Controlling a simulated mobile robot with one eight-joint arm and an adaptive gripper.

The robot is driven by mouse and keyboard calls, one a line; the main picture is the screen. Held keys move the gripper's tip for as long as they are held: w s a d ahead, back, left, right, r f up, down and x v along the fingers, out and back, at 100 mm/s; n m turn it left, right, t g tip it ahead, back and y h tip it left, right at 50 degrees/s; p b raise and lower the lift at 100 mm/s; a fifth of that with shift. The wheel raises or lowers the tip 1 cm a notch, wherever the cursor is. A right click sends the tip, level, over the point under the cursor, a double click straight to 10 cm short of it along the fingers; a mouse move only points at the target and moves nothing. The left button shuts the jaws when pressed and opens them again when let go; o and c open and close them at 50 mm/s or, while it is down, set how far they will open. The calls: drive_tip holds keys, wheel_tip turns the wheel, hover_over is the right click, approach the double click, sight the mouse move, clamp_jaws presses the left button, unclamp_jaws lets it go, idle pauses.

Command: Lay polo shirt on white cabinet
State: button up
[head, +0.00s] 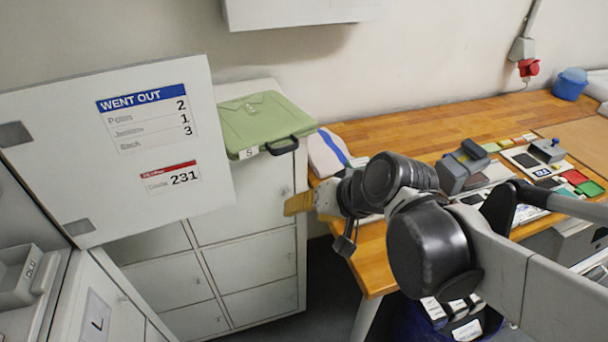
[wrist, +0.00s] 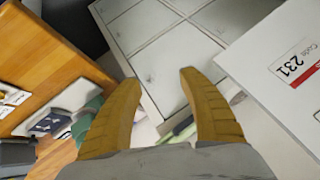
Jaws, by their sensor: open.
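The polo shirt (head: 262,118) is a green folded piece with a collar shape, an "S" tag and a black loop at its front edge. It lies flat on top of the white cabinet (head: 245,215) in the head view. My gripper (head: 298,204) is in front of the cabinet's right side, below and to the right of the shirt and apart from it. In the wrist view its two yellow fingers (wrist: 160,79) are spread with nothing between them. A narrow green strip shows low between the fingers; I cannot tell for certain what it is.
An open white door (head: 115,190) with a "WENT OUT" sheet stands at the left. A wooden table (head: 400,125) at the right holds a folded white cloth with a blue stripe (head: 328,152), several small items and a blue bin (head: 570,84). A white box (head: 300,10) hangs above the cabinet.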

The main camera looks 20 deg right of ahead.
drive_tip(key=s+d+n+h, duration=0.3)
drive_tip(key=s, duration=0.3)
drive_tip(key=shift+s+d+r, duration=0.15)
drive_tip(key=shift+r, duration=0.15)
drive_tip(key=shift+f, duration=0.15)
